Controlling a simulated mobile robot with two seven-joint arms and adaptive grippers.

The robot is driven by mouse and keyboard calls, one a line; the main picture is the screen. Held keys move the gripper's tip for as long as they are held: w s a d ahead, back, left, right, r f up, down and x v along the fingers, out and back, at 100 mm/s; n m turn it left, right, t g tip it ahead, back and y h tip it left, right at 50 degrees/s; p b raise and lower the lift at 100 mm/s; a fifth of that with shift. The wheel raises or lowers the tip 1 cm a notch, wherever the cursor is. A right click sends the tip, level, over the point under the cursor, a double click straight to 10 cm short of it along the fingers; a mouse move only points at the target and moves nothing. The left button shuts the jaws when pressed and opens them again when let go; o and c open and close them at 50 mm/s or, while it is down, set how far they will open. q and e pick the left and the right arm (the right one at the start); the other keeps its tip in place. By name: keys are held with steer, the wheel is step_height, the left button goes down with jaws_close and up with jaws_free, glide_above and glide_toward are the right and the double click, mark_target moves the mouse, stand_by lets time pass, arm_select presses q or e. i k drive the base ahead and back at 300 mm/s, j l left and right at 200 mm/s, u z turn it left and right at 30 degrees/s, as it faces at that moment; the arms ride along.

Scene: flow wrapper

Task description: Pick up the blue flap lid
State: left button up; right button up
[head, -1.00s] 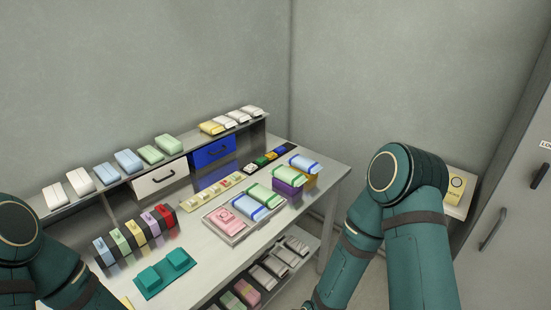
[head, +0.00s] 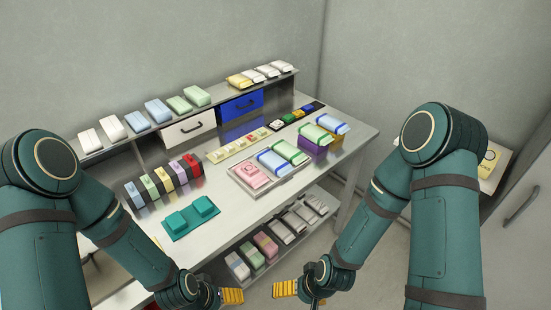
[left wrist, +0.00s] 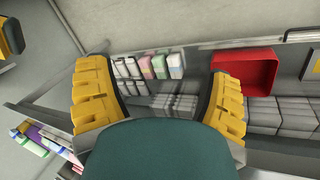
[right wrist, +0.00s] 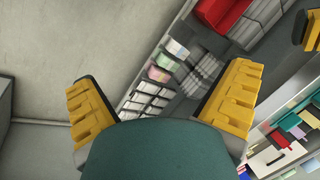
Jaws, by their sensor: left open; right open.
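In the head view a small dark blue piece (head: 308,107) sits at the far end of a short row of small coloured pieces on the table. It may be the blue flap lid, but it is too small to tell. My left gripper (head: 232,296) and right gripper (head: 285,288) are low in front of the table, well away from this piece. Both are open and empty; the wrist views show the spread yellow fingers of the left (left wrist: 160,95) and the right (right wrist: 163,100). Neither wrist view clearly shows the blue piece.
Teal blocks (head: 190,216) and a row of coloured packs are nearer. A shelf with a blue drawer (head: 241,105) runs behind. A red bin (left wrist: 245,72) is below.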

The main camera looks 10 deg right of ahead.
mark_target(308, 108)
steer(key=i+l+u, duration=0.1)
steer(key=u, duration=0.75)
steer(key=l+u, duration=0.35)
steer(key=l, duration=0.15)
steer(key=l+u, duration=0.35)
steer(key=k+l+u, duration=0.1)
steer(key=l, duration=0.45)
steer(key=k+l+u, duration=0.1)
steer(key=l, duration=0.45)
